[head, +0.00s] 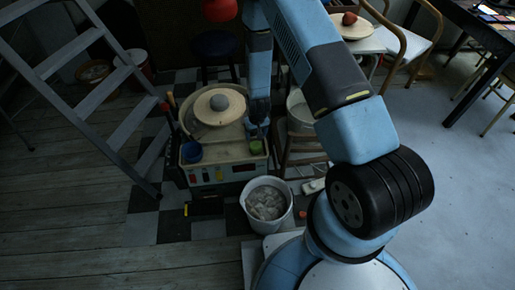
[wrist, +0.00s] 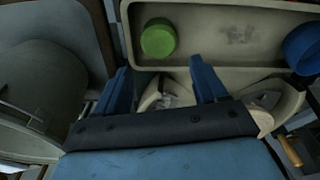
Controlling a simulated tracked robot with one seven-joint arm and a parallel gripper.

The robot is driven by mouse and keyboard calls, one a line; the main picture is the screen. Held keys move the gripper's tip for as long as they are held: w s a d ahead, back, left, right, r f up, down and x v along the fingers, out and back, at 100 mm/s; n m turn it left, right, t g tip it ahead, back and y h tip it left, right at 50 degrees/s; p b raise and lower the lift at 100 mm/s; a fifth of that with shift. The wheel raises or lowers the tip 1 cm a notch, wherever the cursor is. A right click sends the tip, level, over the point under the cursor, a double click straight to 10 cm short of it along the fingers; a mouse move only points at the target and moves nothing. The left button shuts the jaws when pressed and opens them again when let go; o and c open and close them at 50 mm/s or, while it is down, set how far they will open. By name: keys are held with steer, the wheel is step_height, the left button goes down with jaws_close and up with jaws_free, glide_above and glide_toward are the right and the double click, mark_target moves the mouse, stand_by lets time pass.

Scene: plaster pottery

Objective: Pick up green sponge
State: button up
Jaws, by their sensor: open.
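The green sponge (head: 256,147) sits at the right end of the tray of the pottery wheel unit. In the wrist view the sponge (wrist: 158,38) is a rounded green piece near the tray's left wall. My gripper (head: 259,128) is just beyond the sponge in the head view. In the wrist view my gripper (wrist: 161,75) is open and empty, with its two blue fingers apart. The sponge shows past the fingertips, roughly in line with the gap between them. The fingers do not appear to touch it.
A blue cup (head: 191,152) stands at the tray's other end. A white bucket (head: 267,202) stands on the floor in front. A wooden chair (head: 302,158) is close on the right; a stepladder (head: 88,103) is left.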

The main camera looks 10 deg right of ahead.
mark_target(256, 145)
steer(key=shift+w+f, duration=0.2)
steer(key=shift+f, duration=1.75)
steer(key=shift+w+f, duration=0.25)
steer(key=shift+f, duration=1.65)
steer(key=shift+w+f, duration=0.2)
steer(key=shift+f, duration=1.75)
steer(key=shift+c, duration=0.2)
steer(key=c, duration=0.6)
